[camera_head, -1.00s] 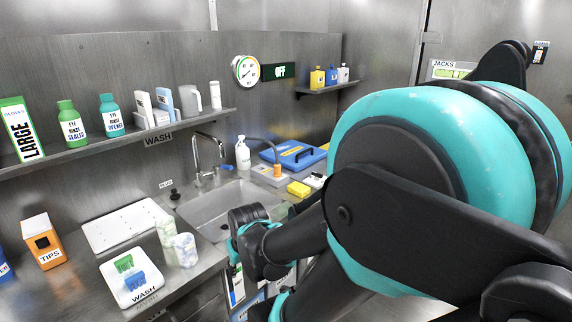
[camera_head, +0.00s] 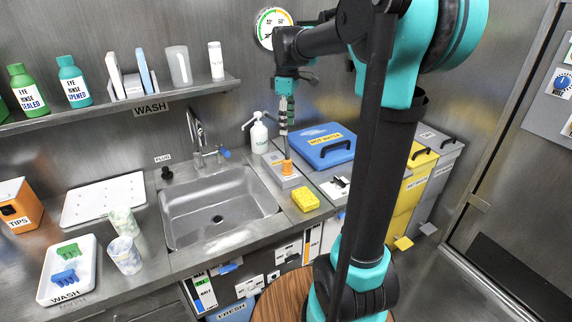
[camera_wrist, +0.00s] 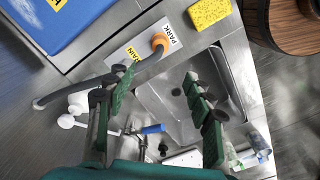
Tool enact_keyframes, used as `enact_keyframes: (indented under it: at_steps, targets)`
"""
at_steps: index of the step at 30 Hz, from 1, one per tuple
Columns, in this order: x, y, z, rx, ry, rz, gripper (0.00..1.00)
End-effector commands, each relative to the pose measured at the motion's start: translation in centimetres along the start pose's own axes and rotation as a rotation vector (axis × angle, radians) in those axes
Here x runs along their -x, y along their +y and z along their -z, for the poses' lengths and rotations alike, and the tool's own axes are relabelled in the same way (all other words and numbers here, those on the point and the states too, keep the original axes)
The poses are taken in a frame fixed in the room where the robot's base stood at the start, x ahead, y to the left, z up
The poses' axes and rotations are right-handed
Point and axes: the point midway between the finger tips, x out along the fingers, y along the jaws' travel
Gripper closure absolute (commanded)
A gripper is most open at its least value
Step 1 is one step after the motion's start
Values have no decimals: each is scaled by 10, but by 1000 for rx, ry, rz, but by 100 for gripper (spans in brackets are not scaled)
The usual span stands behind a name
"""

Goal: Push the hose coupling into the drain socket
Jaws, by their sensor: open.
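The orange hose coupling (camera_head: 287,167) stands on a pale grey block (camera_head: 279,176) right of the sink. In the wrist view the coupling (camera_wrist: 160,42) sits beside the PARK lettering, with a grey hose (camera_wrist: 75,88) running left from it. DRAIN lettering (camera_wrist: 121,72) shows partly on the same block; I cannot make out the socket opening. My gripper (camera_head: 284,128) points down above the block, apart from the coupling. In the wrist view my gripper (camera_wrist: 156,82) is open with nothing between its fingers, and the coupling lies beyond the fingertips.
The sink (camera_head: 218,205) lies left of the block. A yellow sponge (camera_head: 305,199) is close in front of it, a blue HOT WATER case (camera_head: 322,150) to its right, and a white pump bottle (camera_head: 259,135) behind. A tap (camera_head: 199,145) rises at the sink's back.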

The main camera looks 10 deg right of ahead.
Motion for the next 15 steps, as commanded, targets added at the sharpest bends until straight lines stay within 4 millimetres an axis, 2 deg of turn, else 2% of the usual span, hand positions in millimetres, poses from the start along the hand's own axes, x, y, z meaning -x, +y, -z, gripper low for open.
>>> enact_keyframes:
  at_steps: [9, 15]
  targets:
    - [-63, 0, 0, -2, 1, -1, 47]
    - [-97, 0, 0, -3, 1, -1, 47]
